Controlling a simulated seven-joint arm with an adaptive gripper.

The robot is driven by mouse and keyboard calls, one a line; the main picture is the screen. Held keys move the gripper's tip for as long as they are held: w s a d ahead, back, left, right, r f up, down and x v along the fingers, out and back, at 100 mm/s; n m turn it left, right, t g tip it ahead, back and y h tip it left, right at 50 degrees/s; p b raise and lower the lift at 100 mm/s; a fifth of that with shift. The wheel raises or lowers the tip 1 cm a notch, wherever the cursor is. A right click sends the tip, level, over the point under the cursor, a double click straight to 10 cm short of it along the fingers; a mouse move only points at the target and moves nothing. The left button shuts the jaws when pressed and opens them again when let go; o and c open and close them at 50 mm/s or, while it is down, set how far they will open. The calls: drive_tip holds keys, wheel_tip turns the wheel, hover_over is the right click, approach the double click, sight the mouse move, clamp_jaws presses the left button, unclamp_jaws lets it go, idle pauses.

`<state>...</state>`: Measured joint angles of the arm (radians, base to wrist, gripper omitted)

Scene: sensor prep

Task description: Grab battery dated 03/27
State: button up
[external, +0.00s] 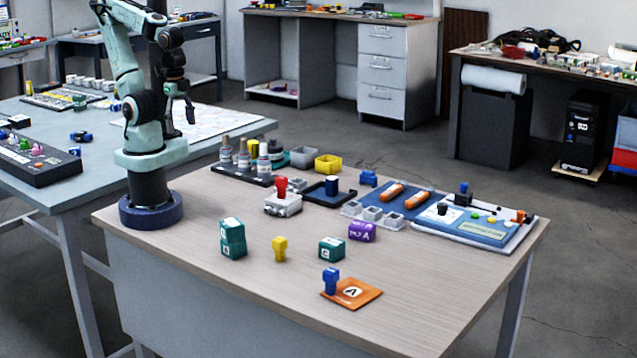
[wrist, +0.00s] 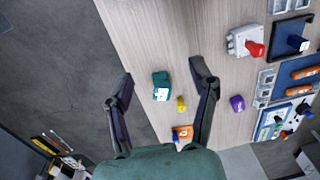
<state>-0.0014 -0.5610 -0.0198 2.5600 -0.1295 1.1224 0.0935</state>
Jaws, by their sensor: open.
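Two orange cylinders with pale labels, which look like batteries, lie on a blue tray (external: 404,198) at the back right of the table. One is the left battery (external: 392,191), the other the right battery (external: 417,199). The dates on them are too small to read. In the wrist view, orange pieces (wrist: 305,72) show at the right edge. My gripper (external: 181,113) is open and empty, raised above the table's left end and well left of the batteries. In the wrist view, my gripper's fingers (wrist: 163,80) are spread apart.
Teal blocks (external: 232,238), a yellow peg (external: 280,249), a purple block (external: 362,231) and an orange plate (external: 363,292) with a blue peg stand towards the front. A red-knobbed box (external: 283,204) and grey open bins (external: 372,214) lie near the blue tray. The front right corner is clear.

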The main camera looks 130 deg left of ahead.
drive_tip(key=w+r+m+t+h, duration=0.1)
drive_tip(key=w+r+m+t, duration=0.25)
drive_tip(key=w, duration=0.45)
drive_tip(key=w+r+m+t, duration=0.2)
drive_tip(key=w+r+m, duration=0.15)
drive_tip(key=w, duration=0.55)
drive_tip(key=w+a+f, duration=0.3)
drive_tip(key=w+a, duration=0.7)
drive_tip(key=a, duration=0.3)
drive_tip(key=n+g, duration=0.1)
drive_tip(key=n, duration=0.6)
hover_over(331, 177)
drive_tip(key=s, duration=0.2)
drive_tip(key=f, duration=2)
drive_tip(key=shift+w+d+f, duration=0.15)
drive_tip(key=shift+d+f, duration=0.05)
drive_tip(key=shift+f, duration=0.05)
drive_tip(key=shift+a+f, duration=0.15)
drive_tip(key=shift+f, duration=0.1)
drive_tip(key=x, duration=0.6)
clamp_jaws()
